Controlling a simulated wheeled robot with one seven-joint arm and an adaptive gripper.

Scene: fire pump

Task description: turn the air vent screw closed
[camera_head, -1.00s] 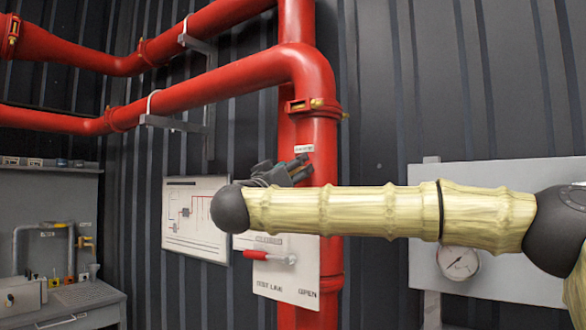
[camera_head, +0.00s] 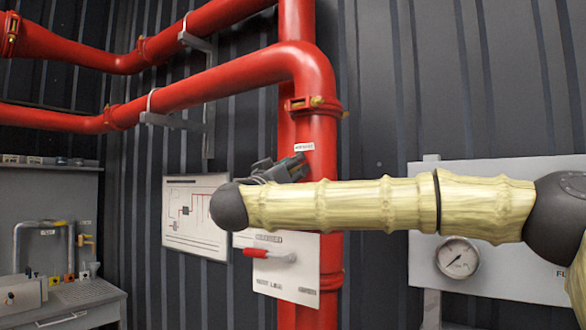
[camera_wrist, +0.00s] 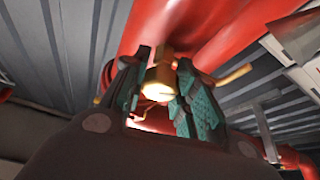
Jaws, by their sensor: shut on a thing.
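The air vent screw (camera_wrist: 160,82) is a brass, cylindrical piece on the red pipe, seen in the wrist view. My gripper (camera_wrist: 162,66) has its teal-padded fingers on either side of the brass piece and is shut on it. In the head view my gripper (camera_head: 289,168) is against the front of the upright red pipe (camera_head: 318,150), just below a small white label (camera_head: 304,147). The screw is hidden there behind the gripper and arm.
A white panel (camera_head: 292,290) with a red-handled lever (camera_head: 268,254) sits below my gripper. A pressure gauge (camera_head: 457,258) is on a grey board at right. A diagram board (camera_head: 190,235) hangs at left. Another brass fitting (camera_wrist: 235,75) projects beside the fingers.

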